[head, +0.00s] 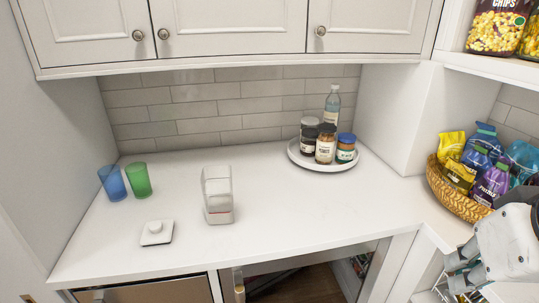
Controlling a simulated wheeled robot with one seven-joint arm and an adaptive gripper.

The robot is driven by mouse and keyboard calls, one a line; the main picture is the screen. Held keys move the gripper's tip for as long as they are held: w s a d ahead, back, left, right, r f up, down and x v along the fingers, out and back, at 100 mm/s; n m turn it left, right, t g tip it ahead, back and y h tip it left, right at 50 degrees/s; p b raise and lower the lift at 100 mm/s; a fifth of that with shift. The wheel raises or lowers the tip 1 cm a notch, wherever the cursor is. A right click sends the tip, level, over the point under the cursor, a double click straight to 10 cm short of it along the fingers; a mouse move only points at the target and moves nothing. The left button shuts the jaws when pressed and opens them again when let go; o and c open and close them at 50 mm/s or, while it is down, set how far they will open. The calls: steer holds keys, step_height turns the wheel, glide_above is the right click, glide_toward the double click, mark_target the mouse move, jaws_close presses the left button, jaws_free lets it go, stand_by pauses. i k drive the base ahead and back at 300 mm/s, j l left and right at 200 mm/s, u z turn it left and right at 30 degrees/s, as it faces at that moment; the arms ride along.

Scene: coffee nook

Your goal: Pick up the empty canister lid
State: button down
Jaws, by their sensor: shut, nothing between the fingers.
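The canister lid (157,233) is a small white square with a round knob on top. It lies flat, knob up, on the white counter (270,235) toward the front left. The clear square canister (217,190) stands upright to the right of the lid, apart from it, with its top uncovered and white at its base. My gripper (458,272) is at the lower right edge, beyond the counter's right end and far from the lid. It is shut and holds nothing. Part of my arm is cut off by the frame edge.
A blue cup (112,184) and a green cup (138,181) stand behind the lid. A round white tray (295,157) holds jars and a bottle (331,106). A wicker basket (452,197) of snack bags sits near my arm. Cabinets (235,30) overhang the back. The counter's front middle is clear.

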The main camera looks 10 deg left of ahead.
mark_target(159, 232)
steer(key=u, duration=1.35)
